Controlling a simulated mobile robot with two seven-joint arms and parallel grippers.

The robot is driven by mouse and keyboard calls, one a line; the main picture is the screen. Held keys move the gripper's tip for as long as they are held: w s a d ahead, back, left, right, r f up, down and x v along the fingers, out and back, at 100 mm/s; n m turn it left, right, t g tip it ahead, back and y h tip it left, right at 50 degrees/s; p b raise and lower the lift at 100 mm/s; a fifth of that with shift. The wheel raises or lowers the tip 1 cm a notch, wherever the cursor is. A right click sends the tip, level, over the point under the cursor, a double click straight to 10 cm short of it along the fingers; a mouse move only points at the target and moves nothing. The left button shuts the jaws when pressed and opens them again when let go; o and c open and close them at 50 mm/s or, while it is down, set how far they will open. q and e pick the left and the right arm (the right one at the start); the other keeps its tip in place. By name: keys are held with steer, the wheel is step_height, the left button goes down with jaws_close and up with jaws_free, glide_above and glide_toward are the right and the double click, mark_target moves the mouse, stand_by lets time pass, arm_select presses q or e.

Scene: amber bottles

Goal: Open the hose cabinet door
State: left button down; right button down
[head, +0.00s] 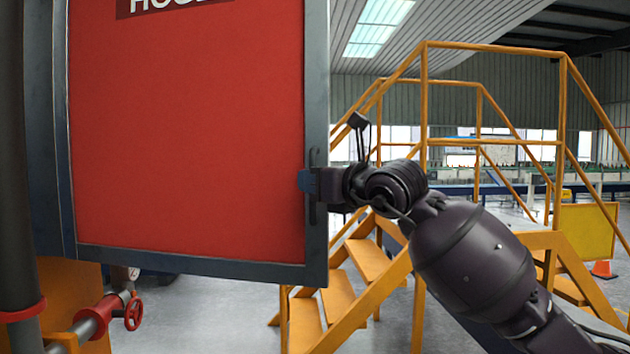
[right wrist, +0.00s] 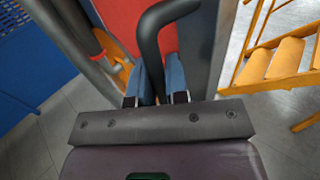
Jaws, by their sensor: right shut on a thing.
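The hose cabinet door (head: 185,140) is a large red panel in a dark grey frame, with a partly cut-off white-lettered sign at its top. Its dark handle (head: 318,212) is on the right edge of the frame. In the right wrist view the handle (right wrist: 150,42) is a dark curved bar. My right gripper (head: 308,181) is at the handle, its blue fingers shut on it; the fingers also show in the right wrist view (right wrist: 155,82). I cannot tell whether the door stands ajar. My left gripper is not in view.
A yellow stair platform (head: 425,120) with railings stands right behind my right arm. Pipes with a red valve wheel (head: 133,313) are at the lower left. An orange cone (head: 602,269) is far right. Grey floor (head: 215,310) shows below the door.

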steer(key=shift+s, duration=0.1)
stand_by(0.3)
steer(key=c, duration=1.1)
jaws_free()
steer(key=shift+a, duration=0.1)
steer(key=shift+c, duration=0.2)
steer(key=v, duration=1)
steer(key=shift+s+d+b, duration=0.25)
steer(key=shift+d+b, duration=0.05)
